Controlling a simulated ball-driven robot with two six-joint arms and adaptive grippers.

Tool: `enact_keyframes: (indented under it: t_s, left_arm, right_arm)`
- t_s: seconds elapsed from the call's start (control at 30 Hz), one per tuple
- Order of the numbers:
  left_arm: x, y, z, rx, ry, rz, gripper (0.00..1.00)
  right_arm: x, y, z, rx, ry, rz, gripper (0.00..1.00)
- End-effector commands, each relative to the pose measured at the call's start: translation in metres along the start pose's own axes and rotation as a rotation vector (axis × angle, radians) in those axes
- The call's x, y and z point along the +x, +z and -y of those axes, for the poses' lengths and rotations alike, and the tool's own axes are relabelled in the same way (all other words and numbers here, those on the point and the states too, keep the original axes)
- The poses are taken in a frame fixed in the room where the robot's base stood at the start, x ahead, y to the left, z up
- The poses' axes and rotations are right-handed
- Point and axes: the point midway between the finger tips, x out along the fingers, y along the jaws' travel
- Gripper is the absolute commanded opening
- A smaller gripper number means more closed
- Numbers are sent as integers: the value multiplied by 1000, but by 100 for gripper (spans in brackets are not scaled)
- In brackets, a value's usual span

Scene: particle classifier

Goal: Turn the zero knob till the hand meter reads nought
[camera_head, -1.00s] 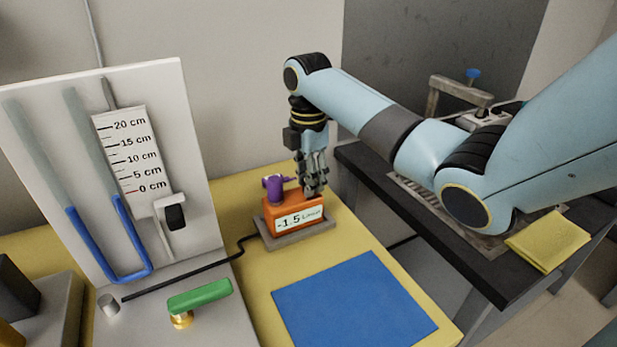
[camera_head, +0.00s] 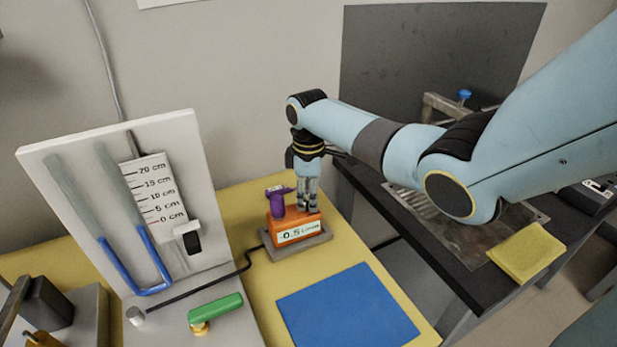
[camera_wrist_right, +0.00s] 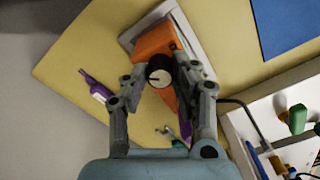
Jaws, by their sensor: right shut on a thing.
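The orange hand meter (camera_head: 290,230) stands on a grey base on the yellow table, and its display reads -0.5. My right gripper (camera_head: 308,208) points down onto the top of the meter, beside a purple part (camera_head: 277,198) on it. In the right wrist view, the zero knob (camera_wrist_right: 159,76), black with a white top, sits on the orange meter. There my right gripper (camera_wrist_right: 160,88) has its fingers on either side of the knob, shut on it. My left gripper shows in neither view.
A white manometer board (camera_head: 185,130) with a blue-filled tube stands at the left. A green-handled valve (camera_head: 215,307) is in front. A blue mat (camera_head: 347,310) lies right of it. A dark bench (camera_head: 440,270) with a yellow cloth (camera_head: 527,252) is at the right.

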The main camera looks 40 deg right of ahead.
Motion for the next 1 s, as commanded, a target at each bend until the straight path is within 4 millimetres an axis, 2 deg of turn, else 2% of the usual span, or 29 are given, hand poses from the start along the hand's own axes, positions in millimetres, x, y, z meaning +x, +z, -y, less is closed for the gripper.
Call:
enact_keyframes:
  t_s: [0.3,0.83,0.87,1.0]
  left_arm:
    - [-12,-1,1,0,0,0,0]
    - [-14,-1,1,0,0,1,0]
    - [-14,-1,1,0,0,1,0]
    - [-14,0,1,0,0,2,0]
  right_arm:
    - [-1,0,0,124,1,-2,0]
    - [0,-1,0,148,1,-3,0]
    - [0,-1,0,148,1,-3,27]
    - [0,-1,0,148,1,-3,46]
